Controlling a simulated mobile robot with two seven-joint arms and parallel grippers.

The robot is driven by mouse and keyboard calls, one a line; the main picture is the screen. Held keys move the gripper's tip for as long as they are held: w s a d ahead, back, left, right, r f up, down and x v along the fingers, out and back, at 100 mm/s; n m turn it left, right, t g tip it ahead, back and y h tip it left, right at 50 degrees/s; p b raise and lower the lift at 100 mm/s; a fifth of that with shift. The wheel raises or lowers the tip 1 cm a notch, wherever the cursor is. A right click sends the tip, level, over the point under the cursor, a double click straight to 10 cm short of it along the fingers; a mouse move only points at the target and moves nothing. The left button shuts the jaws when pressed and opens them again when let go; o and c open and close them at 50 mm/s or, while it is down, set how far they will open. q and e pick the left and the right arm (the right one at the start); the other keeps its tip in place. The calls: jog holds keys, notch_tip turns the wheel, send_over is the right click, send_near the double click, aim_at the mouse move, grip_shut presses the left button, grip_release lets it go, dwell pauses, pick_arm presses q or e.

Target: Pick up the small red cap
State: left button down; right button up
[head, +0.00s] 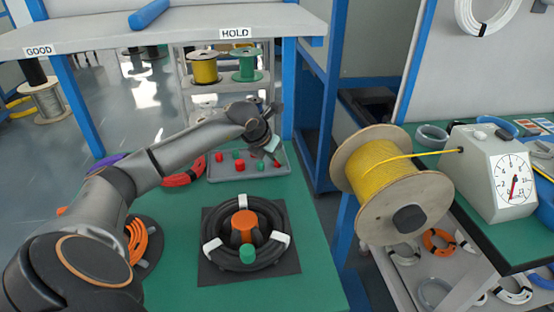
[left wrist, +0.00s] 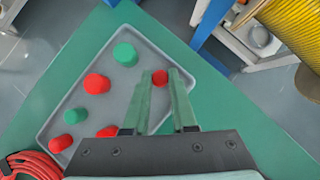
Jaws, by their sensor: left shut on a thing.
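The small red cap (left wrist: 160,77) sits between the fingertips of my left gripper (left wrist: 161,84) in the left wrist view. The two green-grey fingers are shut on it, over the right part of the grey tray (left wrist: 152,28). I cannot tell whether the cap is clear of the tray floor. In the head view my left gripper (head: 270,151) reaches down over the tray (head: 225,178). My right gripper is not in view.
A black cable coil (head: 215,257) with white ties lies on a dark mat, with orange and green parts in its middle. A red cable coil (head: 185,172) lies left of the tray. A yellow cable spool (head: 390,180) and a dial gauge (head: 495,175) stand to the right.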

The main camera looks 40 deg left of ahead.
pick_arm(q)
jog(key=shift+r, duration=0.7)
jog(key=s+d+r+b, duration=0.1)
jog(key=s+d+r, duration=0.5)
jog(key=s+r, duration=0.5)
jog(key=shift+s+d+r, duration=0.3)
jog(key=shift+s+d, duration=0.05)
jog(key=shift+s, duration=0.35)
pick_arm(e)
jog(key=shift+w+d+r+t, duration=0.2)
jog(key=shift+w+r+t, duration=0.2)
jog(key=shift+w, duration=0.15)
